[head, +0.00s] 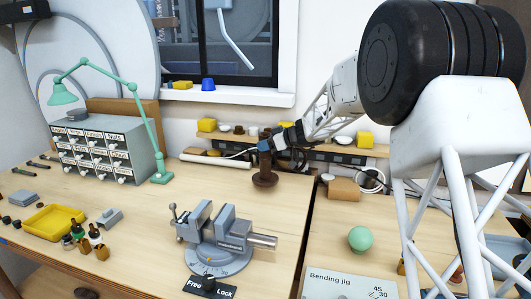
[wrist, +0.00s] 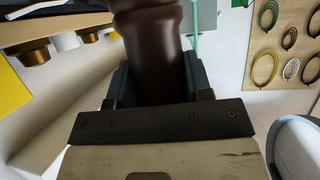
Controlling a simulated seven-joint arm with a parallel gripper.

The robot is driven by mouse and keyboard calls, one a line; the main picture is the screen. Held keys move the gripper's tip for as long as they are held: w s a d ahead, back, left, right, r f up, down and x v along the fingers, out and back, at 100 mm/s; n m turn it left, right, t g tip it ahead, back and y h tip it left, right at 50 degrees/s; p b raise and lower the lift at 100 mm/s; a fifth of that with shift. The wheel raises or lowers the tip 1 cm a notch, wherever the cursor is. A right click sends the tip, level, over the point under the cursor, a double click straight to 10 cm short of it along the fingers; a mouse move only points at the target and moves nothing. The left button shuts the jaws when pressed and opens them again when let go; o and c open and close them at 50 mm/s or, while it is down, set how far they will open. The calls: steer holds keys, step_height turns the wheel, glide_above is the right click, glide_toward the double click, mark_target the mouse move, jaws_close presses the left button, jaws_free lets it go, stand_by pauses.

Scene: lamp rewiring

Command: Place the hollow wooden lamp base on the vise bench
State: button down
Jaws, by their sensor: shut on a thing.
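The hollow wooden lamp base (head: 265,178) is dark brown, turned, and upright, with a wide round foot and a narrower stem. It is at the back right of the vise bench (head: 150,215), near the bench's right edge. I cannot tell whether its foot touches the bench top. My gripper (head: 267,143) comes in from the right and is shut on its upper stem. In the wrist view the brown stem (wrist: 150,60) fills the space between the two fingers of my gripper (wrist: 152,85). The opening of the base is not visible.
A grey vise (head: 218,232) stands in front of the base. A green lamp (head: 158,150) and drawer cabinet (head: 108,150) stand at the left. A yellow tray (head: 53,222) lies front left. Bare wood lies left of the base.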

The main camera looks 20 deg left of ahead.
steer(key=shift+w, duration=0.1)
stand_by(0.3)
steer(key=shift+f, duration=1.85)
steer(key=c, duration=0.5)
jaws_free()
steer(key=shift+c, duration=0.2)
glide_toward(266, 152)
steer(key=shift+w+d, duration=0.25)
steer(key=shift+w, duration=0.25)
steer(key=shift+w+d, duration=0.2)
steer(key=shift+w, duration=0.35)
